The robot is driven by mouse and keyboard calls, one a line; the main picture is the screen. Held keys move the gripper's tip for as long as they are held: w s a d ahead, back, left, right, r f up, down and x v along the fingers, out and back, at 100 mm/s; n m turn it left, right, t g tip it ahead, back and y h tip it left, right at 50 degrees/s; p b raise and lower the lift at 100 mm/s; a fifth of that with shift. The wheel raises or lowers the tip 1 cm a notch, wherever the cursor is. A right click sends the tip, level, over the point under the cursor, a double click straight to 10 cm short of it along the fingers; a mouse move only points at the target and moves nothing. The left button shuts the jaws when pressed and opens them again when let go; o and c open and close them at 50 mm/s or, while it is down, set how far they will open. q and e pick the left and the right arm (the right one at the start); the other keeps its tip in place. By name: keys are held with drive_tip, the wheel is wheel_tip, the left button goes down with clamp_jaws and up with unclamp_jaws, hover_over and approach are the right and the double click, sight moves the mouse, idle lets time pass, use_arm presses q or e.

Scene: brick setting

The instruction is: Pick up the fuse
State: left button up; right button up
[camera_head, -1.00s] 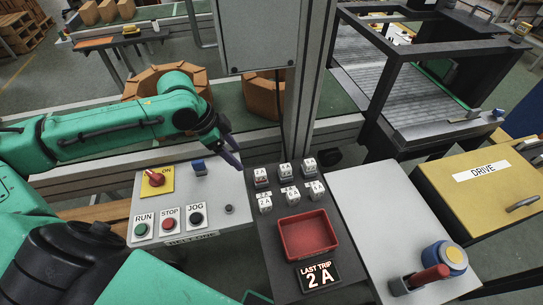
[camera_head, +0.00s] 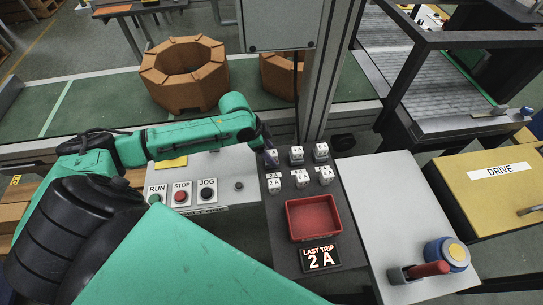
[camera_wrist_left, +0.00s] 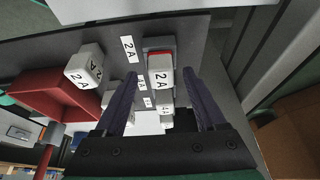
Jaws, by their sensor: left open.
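Several white fuses stand in two rows on the dark panel. The back-left fuse (camera_head: 271,159) is partly covered by my left gripper (camera_head: 267,146). In the left wrist view, a fuse marked 2 A (camera_wrist_left: 160,76), with a red strip at its end, lies between the two dark fingers of the left gripper (camera_wrist_left: 161,82). The fingers are apart, and I see a gap on each side of that fuse. Another 2 A fuse (camera_wrist_left: 84,68) stands left of the fingers, near the red tray (camera_wrist_left: 38,95). A display (camera_head: 320,259) reads LAST TRIP 2 A. My right gripper is out of view.
The red tray (camera_head: 314,218) is empty in front of the fuses. RUN, STOP and JOG buttons (camera_head: 181,196) are to the left. A red-handled lever (camera_head: 429,269) is on the light panel to the right. A metal post (camera_head: 322,80) rises just behind the fuses.

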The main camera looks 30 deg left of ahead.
use_arm(q)
drive_tip(key=c, duration=0.5)
drive_tip(key=shift+w, duration=0.1)
clamp_jaws()
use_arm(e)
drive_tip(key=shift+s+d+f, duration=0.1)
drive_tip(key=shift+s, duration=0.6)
